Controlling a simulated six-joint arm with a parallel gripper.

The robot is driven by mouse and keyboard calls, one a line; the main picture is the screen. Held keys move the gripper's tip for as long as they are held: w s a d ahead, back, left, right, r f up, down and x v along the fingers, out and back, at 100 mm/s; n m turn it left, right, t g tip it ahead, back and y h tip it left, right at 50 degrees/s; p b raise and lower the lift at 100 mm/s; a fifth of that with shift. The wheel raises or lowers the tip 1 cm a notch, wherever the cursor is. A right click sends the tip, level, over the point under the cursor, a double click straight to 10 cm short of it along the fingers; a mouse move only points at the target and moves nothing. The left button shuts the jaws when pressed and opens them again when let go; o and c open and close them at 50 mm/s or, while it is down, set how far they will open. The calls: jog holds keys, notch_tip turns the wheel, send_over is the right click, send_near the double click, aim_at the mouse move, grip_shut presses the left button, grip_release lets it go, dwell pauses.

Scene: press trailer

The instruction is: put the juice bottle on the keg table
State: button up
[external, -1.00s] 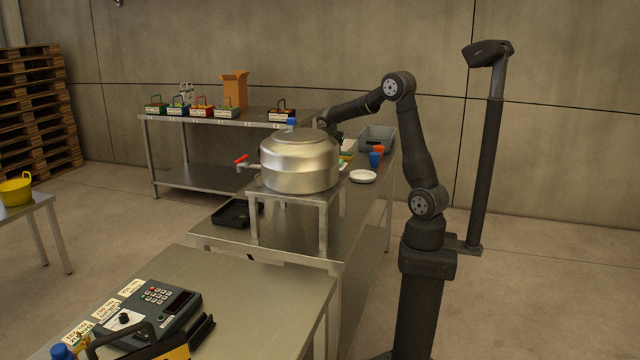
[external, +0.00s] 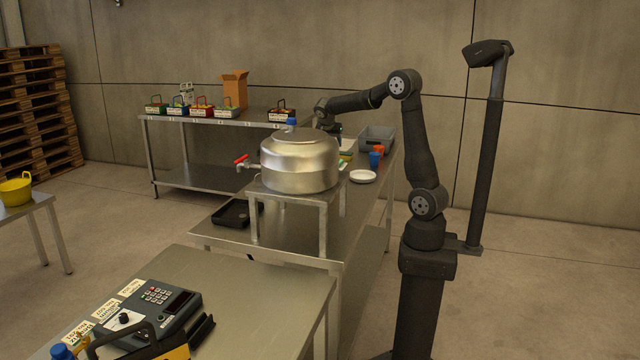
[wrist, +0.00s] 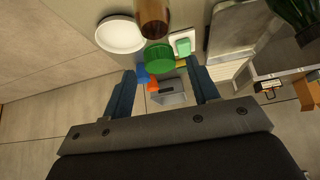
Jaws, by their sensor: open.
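My gripper (wrist: 160,67) is open in the wrist view, its two dark blue fingers spread apart with nothing clearly held. A brown cylinder (wrist: 153,18) and a ribbed green disc (wrist: 158,57) show just beyond and between the fingers. They may be the juice bottle's body and cap, but I cannot tell for sure. In the external view my gripper is behind the keg and mostly hidden. The keg table (external: 283,196) is a small metal stand on the long bench. A large silver keg (external: 300,160) with a red-handled tap stands on it.
A white plate (external: 362,176), a blue cup (external: 375,160), an orange cup (external: 379,149) and a grey bin (external: 377,139) stand on the bench behind the keg. A black tray (external: 236,213) lies left of the stand. A back shelf (external: 165,124) holds several small coloured crates.

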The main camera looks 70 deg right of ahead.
jog(key=v, duration=0.6)
jog(key=shift+r, duration=0.2)
jog(key=shift+f, duration=0.15)
jog(key=x, duration=1.1)
jog(key=shift+d+f, duration=0.25)
jog(key=shift+f, duration=0.05)
jog(key=shift+r, duration=1.55)
